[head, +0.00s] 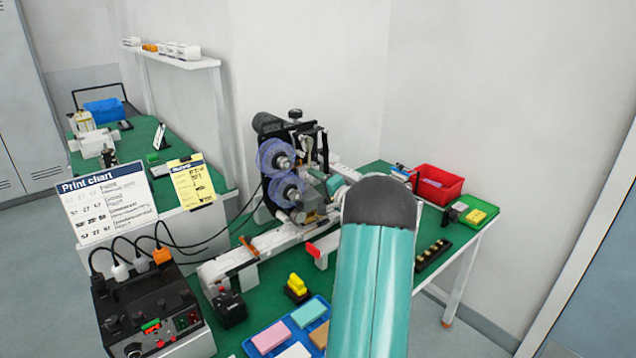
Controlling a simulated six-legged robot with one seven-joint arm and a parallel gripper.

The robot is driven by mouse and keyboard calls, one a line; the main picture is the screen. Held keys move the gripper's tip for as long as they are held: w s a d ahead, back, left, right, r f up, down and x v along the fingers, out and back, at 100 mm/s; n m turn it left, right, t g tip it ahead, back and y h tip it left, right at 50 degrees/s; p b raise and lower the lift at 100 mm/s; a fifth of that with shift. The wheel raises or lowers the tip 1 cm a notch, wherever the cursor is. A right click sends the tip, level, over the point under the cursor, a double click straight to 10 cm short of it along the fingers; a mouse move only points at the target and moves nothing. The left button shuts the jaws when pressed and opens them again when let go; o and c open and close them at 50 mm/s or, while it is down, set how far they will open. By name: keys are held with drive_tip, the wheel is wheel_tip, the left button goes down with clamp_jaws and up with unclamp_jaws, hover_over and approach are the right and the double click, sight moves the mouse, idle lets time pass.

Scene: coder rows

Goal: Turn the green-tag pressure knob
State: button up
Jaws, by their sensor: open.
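The coder machine (290,160), black with two translucent purple reels, stands on the green bench. A dark round knob (295,114) sits on its top; I see no green tag on it. The control box (150,315) at the lower left has a dark knob (133,349) and small red and green parts on its front. I cannot tell which knob is the green-tag pressure knob. My teal arm (372,285) crosses the front right of the machine and hides part of the bench. My gripper is not visible, apparently hidden behind the arm.
A blue tray (257,351) with coloured blocks, a yellow-topped block (297,288) and a white conveyor rail (235,265) lie in front of the machine. A red bin (438,184) stands at the right. Cables run from the control box. A print chart (107,203) stands at left.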

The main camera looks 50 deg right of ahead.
drive_tip(key=v, duration=1.3)
drive_tip(key=shift+s, duration=0.4)
drive_tip(key=shift+a+r, duration=0.1)
drive_tip(key=w+a+r+n+g+y, duration=0.2)
drive_tip(key=w+a+n+y, duration=0.1)
drive_tip(key=a, duration=0.8)
drive_tip(key=w+a+r+n+g+y, duration=0.1)
drive_tip(key=w+a+n+g+y, duration=0.25)
drive_tip(key=a, duration=0.75)
drive_tip(key=w+a+r+n+g+y, duration=0.1)
drive_tip(key=w+a+r+n+y, duration=0.2)
drive_tip(key=a, duration=0.9)
drive_tip(key=s+a+f+n+g, duration=0.1)
drive_tip(key=s+a+n+g, duration=0.2)
drive_tip(key=a, duration=0.5)
drive_tip(key=s+a+g, duration=0.3)
drive_tip(key=s+a, duration=0.2)
drive_tip(key=a, duration=0.3)
drive_tip(key=s+a+n+h, duration=0.4)
drive_tip(key=s+h, duration=0.1)
drive_tip(key=s, duration=0.5)
drive_tip(key=shift+a+f, duration=0.25)
drive_tip(key=shift+a, duration=0.1)
